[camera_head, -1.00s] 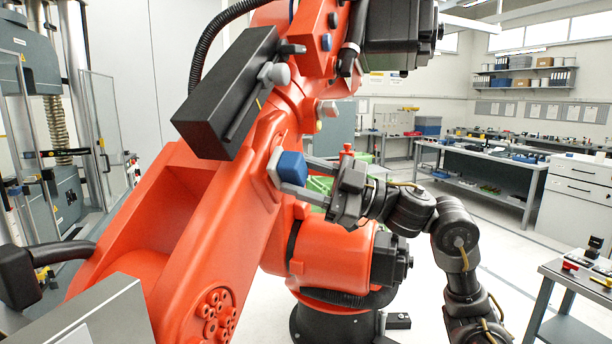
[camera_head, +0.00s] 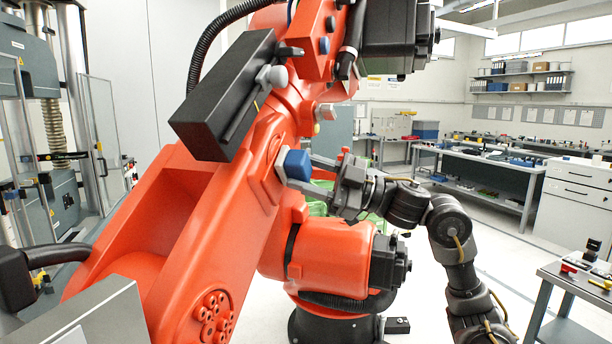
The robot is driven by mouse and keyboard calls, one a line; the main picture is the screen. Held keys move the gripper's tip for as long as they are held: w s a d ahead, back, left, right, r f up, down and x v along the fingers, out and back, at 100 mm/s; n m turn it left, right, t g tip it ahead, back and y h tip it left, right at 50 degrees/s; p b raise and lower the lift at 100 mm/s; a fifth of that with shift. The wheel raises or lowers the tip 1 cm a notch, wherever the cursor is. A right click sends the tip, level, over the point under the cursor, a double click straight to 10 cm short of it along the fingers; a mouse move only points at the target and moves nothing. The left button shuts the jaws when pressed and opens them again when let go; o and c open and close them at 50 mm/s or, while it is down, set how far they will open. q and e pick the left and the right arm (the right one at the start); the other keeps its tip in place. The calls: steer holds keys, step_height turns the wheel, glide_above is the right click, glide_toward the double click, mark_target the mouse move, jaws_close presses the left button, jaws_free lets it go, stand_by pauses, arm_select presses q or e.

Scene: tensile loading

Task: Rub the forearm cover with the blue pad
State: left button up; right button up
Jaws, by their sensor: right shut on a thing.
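The blue pad (camera_head: 297,165) is a small blue block with a light grey face on its left side. My right gripper (camera_head: 306,175) comes in from the right and is shut on the pad. The pad's grey face is against or very close to the side of the orange robot's arm cover (camera_head: 222,222); I cannot tell whether they touch. That cover is the large orange casting running diagonally from lower left to upper middle. My left gripper is not in view.
A long black box (camera_head: 228,98) sits on the orange arm above the pad, with a grey knob (camera_head: 274,77) beside it. Green crates (camera_head: 321,190) stand behind my right gripper. A grey cart (camera_head: 578,290) is at lower right; open floor lies between.

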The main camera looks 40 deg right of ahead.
steer(key=w+d, duration=0.2)
steer(key=d, duration=0.1)
stand_by(0.4)
steer(key=shift+s+a, duration=0.5)
steer(key=shift+a, duration=0.3)
steer(key=shift+s+a, duration=0.5)
steer(key=shift+a, duration=0.3)
steer(key=shift+s+a, duration=0.45)
steer(key=shift+a, duration=0.4)
steer(key=shift+s+a, duration=0.5)
steer(key=shift+a, duration=0.3)
